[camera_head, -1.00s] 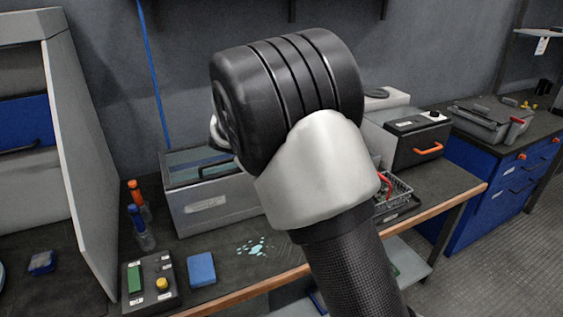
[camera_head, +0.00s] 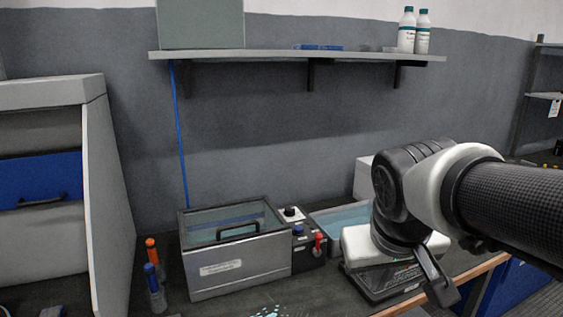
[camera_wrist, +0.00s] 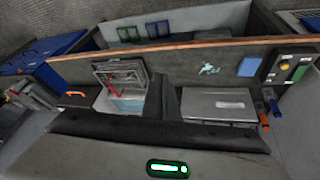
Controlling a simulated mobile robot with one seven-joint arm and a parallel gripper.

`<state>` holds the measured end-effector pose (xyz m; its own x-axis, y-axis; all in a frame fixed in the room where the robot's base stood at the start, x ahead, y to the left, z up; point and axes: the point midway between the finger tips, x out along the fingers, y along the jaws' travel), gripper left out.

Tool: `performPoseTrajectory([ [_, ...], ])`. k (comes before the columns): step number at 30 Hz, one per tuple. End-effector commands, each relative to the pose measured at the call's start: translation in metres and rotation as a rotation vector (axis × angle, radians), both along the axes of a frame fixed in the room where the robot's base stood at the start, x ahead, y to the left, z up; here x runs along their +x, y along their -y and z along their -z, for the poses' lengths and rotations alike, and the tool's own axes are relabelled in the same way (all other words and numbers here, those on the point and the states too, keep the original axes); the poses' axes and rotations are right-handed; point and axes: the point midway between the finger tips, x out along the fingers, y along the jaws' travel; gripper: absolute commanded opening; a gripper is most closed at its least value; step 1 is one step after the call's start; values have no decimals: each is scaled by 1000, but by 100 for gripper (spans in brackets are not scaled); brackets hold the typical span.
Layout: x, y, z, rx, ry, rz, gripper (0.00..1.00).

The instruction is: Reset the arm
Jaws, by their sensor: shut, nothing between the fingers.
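My gripper (camera_head: 441,288) shows at the lower right in the head view, at the end of my bent arm. In the wrist view, the dark closed fingers (camera_wrist: 164,100) stand up in the middle, between a wire basket (camera_wrist: 118,72) and a grey lidded bath (camera_wrist: 210,106). That view looks upside down over the bench. Part of the wrist is hidden by my arm links.
Orange- and blue-capped bottles stand further left. A wall shelf (camera_head: 290,55) with white bottles (camera_head: 407,32) is above.

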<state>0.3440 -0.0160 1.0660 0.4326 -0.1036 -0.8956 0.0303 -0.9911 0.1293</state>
Motion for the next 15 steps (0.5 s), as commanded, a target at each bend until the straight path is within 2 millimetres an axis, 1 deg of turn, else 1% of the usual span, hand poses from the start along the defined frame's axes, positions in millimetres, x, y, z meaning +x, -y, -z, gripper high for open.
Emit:
performPoseTrajectory([
  [1,-15,0,0,24,12,11,0],
  [3,-32,-4,2,55,20,16,0],
  [10,-78,-16,13,134,53,32,0],
  [11,-75,-16,-5,133,50,28,0],
  [12,-74,-16,-16,131,47,27,0],
  [15,-74,-16,-36,131,46,27,0],
])
